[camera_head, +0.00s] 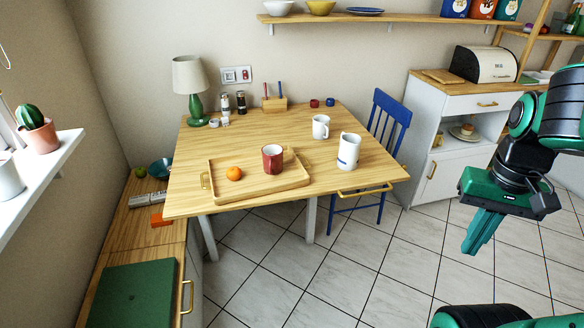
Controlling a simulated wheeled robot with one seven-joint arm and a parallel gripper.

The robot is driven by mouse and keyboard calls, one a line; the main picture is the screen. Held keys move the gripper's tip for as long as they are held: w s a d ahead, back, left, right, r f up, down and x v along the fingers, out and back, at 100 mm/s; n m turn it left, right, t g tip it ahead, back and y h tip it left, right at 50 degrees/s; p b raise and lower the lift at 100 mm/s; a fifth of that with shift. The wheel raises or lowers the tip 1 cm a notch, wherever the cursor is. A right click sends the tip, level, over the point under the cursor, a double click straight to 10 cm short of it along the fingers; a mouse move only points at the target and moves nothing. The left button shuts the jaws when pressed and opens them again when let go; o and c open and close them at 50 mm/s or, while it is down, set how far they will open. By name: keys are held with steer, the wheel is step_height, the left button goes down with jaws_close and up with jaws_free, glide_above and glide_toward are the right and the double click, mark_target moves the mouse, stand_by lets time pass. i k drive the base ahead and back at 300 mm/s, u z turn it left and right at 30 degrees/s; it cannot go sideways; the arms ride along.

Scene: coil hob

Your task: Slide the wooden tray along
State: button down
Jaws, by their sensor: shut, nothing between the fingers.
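The wooden tray (224,191) lies flat at the front left of the wooden table, with a small brass handle at each end. On it stand a dark red mug (272,159) and an orange (234,174). My gripper (471,250) hangs at the right, over the floor and well apart from the table and tray. Its green fingers point down, are shut together and hold nothing.
On the table (300,120), a white mug (321,127) and a white jug (348,151) stand right of the tray. A green lamp (191,90) stands at the back left. A blue chair (388,130) is at the right. Tiled floor lies free in front.

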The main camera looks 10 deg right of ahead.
mark_target(254, 182)
steer(key=z, duration=0.25)
steer(key=i, duration=1.15)
steer(key=z, duration=0.05)
